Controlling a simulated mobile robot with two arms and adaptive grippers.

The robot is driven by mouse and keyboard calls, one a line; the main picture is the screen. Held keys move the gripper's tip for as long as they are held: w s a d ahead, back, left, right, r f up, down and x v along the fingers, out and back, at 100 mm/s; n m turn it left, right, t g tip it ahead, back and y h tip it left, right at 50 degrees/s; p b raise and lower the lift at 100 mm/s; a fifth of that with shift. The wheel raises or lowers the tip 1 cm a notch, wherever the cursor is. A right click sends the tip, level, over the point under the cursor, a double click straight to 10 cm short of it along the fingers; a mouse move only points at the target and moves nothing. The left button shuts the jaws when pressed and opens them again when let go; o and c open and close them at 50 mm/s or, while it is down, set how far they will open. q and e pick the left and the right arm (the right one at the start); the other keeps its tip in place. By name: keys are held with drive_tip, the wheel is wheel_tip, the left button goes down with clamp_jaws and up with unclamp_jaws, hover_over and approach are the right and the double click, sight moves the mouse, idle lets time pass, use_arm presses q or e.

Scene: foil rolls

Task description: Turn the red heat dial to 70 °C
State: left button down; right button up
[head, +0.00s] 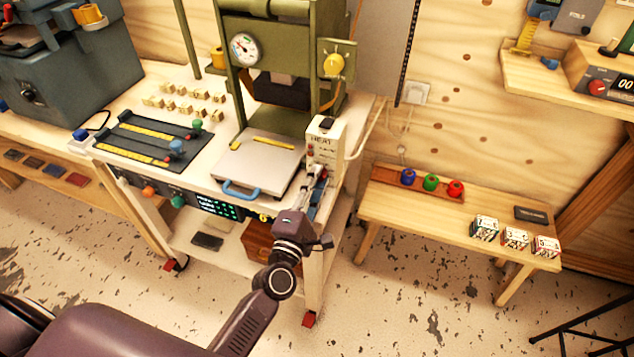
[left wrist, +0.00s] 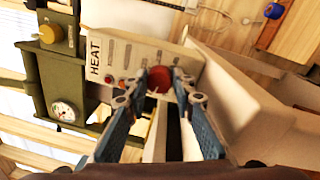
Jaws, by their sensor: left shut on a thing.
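The heat box is a cream panel marked HEAT (head: 325,140) at the right front of the green press. In the left wrist view its face (left wrist: 130,55) shows small markings and small red lights. The red heat dial (left wrist: 158,80) sits on that face, between my left gripper's fingertips. My left gripper (left wrist: 160,84) is shut on the dial, with a blue-grey finger on each side. In the head view my left gripper (head: 318,183) reaches the box's lower front and hides the dial. The dial's setting is too small to read. My right gripper is not in view.
The green press (head: 285,70) stands behind, with a round gauge (head: 244,49) and a yellow knob (head: 333,64). A plate with a blue handle (head: 240,190) lies left of the box. A low bench (head: 400,210) with coloured rolls stands to the right.

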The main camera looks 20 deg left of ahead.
use_arm(q)
drive_tip(key=n, duration=0.4)
drive_tip(key=shift+n+y, duration=0.4)
drive_tip(key=shift+n, duration=1.6)
drive_tip(key=c, duration=1.6)
unclamp_jaws()
drive_tip(key=shift+s, duration=0.1)
drive_tip(key=s, duration=1.2)
drive_tip(key=shift+d+f, duration=0.15)
drive_tip(key=shift+f, duration=0.05)
drive_tip(key=shift+w+f, duration=0.1)
drive_tip(key=shift+f, duration=0.05)
